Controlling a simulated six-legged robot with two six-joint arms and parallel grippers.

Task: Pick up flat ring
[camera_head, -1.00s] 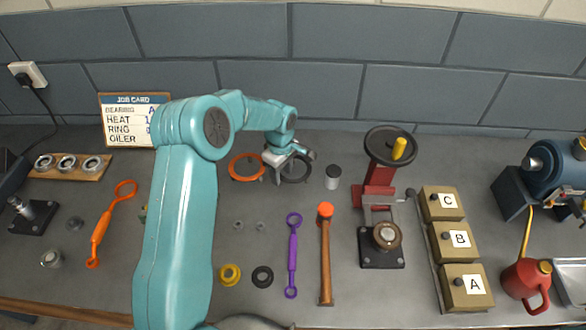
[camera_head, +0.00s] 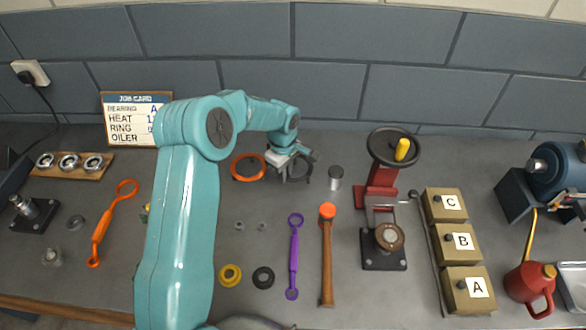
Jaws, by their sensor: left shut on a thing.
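A dark flat ring (camera_head: 308,172) is at the back of the bench, right of an orange ring (camera_head: 248,180). My left gripper (camera_head: 290,168) reaches down to the dark ring from the left and is shut on its near-left side. The jaws and wrist hide part of the ring, and I cannot tell whether it is clear of the bench top. The orange ring lies flat just left of the gripper.
A grey cylinder (camera_head: 335,178) stands close to the right of the dark ring. A red press with a handwheel (camera_head: 394,148) is further right. A hammer (camera_head: 327,250), a purple spanner (camera_head: 294,255), a yellow ring (camera_head: 230,275) and a black ring (camera_head: 263,277) lie nearer.

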